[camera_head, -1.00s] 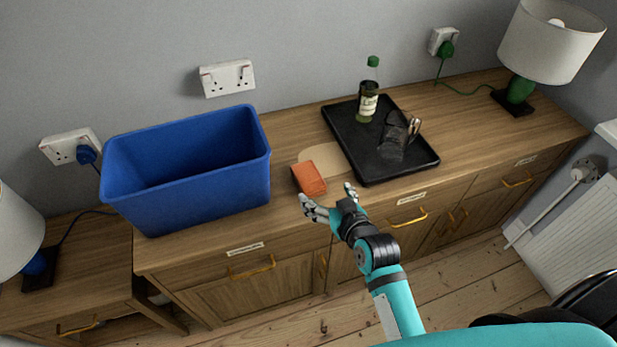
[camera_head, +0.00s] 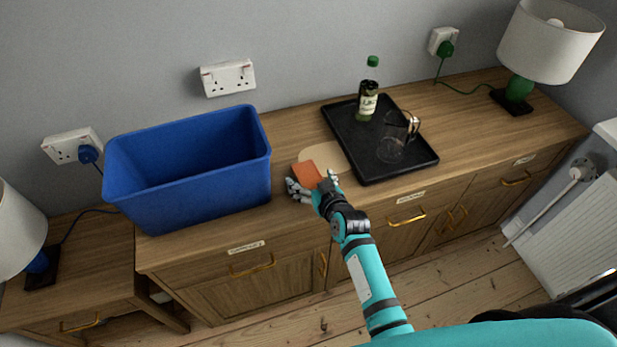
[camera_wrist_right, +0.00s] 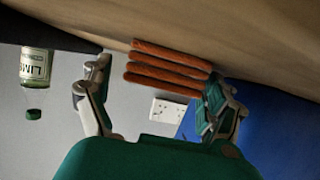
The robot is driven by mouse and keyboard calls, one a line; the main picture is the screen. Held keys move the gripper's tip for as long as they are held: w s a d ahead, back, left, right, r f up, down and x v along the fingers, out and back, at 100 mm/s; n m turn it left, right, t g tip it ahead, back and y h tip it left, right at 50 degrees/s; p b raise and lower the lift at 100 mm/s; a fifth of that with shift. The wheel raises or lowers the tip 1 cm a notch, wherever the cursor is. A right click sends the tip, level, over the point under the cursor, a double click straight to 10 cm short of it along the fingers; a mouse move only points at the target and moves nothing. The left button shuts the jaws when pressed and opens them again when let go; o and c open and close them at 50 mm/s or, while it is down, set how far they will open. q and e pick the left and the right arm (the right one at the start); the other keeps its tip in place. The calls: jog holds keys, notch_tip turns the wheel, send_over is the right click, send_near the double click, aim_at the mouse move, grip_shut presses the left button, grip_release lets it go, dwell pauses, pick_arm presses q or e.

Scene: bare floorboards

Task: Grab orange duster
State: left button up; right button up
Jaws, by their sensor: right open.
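The orange duster (camera_head: 306,172) lies on the wooden sideboard between the blue bin and the black tray. Its near part is hidden behind my right gripper (camera_head: 313,185) in the head view. In the right wrist view the duster (camera_wrist_right: 165,68) shows as several orange-brown ridges just beyond the fingertips. My right gripper (camera_wrist_right: 153,95) is open there, one finger to each side of the duster, and I see no contact. My left gripper is in neither view.
A blue bin (camera_head: 190,208) stands left of the duster. A black tray (camera_head: 375,177) to the right holds a green-capped bottle (camera_head: 368,98) and a clear glass jug (camera_head: 392,150). A pale round-edged board (camera_head: 325,156) lies behind the duster. Lamps stand at both ends.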

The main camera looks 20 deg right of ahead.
jog(key=c, duration=1.2)
jog(key=shift+r, duration=0.1)
